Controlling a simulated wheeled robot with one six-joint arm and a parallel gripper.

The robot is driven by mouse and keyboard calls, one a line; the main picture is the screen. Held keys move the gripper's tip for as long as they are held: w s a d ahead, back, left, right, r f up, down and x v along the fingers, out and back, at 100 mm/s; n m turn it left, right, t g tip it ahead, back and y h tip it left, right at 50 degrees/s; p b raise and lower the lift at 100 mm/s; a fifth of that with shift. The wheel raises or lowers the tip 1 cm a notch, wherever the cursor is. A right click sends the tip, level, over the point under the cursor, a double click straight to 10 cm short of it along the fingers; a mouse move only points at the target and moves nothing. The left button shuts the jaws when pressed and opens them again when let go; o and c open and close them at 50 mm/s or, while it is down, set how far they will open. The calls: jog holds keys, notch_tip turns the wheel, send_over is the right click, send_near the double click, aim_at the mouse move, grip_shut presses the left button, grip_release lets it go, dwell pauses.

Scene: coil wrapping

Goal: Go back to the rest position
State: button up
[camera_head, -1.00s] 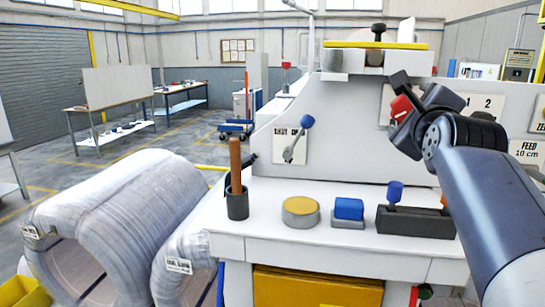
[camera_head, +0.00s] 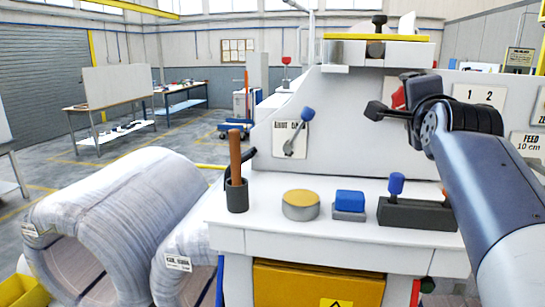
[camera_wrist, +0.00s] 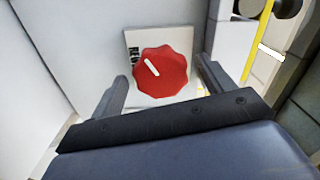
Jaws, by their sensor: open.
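My gripper (camera_head: 385,93) is raised in front of the white machine panel, at the upper right of the head view. It is open and empty. In the wrist view its two fingers (camera_wrist: 160,72) stand wide apart, with a red scalloped knob (camera_wrist: 162,72) seen between them. The knob has a white pointer mark and sits on a white label plate that is partly hidden. In the head view the red knob (camera_head: 398,97) shows only in part behind my gripper. I cannot tell exactly how far the fingers are from the panel.
The white bench (camera_head: 275,232) holds a dark cup (camera_head: 237,196) with a brown rod, a yellow-topped disc (camera_head: 300,205), a blue block (camera_head: 349,203) and a dark block with a blue knob (camera_head: 396,187). Large wrapped coils (camera_head: 120,220) stand at left.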

jog(key=n, duration=1.3)
jog(key=shift+d+f, duration=0.1)
jog(key=shift+d, duration=0.05)
jog(key=shift+s, duration=0.1)
dwell(0.5)
